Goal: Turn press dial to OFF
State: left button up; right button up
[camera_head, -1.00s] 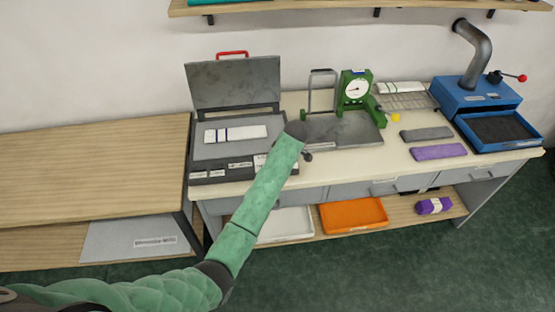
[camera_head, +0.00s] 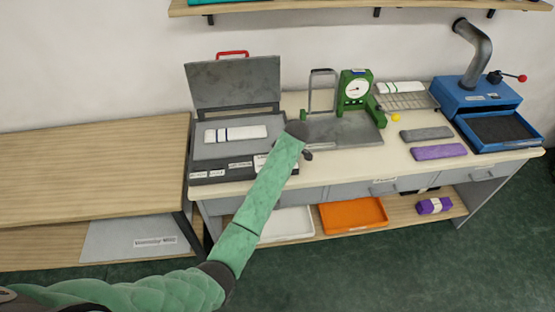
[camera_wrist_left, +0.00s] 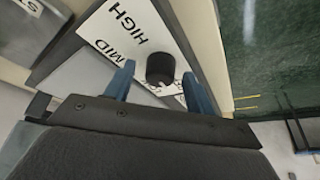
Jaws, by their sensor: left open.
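The press (camera_head: 235,153) stands open on the left of the worktop, its grey lid (camera_head: 236,84) raised with a red handle. A white piece with dark stripes lies on its bed. The black dial (camera_wrist_left: 160,68) shows in the left wrist view on a white plate marked HIGH and MID; other lettering is partly covered. The dial's pointer direction cannot be told. My left gripper (camera_wrist_left: 160,86) is open, with its blue fingers on either side of the dial; contact cannot be told. In the head view my green arm hides most of the press's front right corner. My right gripper is not in view.
A green device with a gauge (camera_head: 356,90) stands right of the press. Grey (camera_head: 427,134) and purple (camera_head: 438,152) strips lie further right, beside a blue machine (camera_head: 485,100). An orange tray (camera_head: 353,214) sits on the lower shelf. A wooden table (camera_head: 90,165) stands left.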

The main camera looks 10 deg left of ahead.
pick_arm(q)
jog(key=b+v, duration=0.3)
jog(key=v, duration=0.3)
jog(key=shift+d+r, duration=0.15)
jog(key=shift+s+d+r+b, duration=0.15)
jog(key=shift+r+b, duration=0.2)
jog(key=shift+r, duration=0.3)
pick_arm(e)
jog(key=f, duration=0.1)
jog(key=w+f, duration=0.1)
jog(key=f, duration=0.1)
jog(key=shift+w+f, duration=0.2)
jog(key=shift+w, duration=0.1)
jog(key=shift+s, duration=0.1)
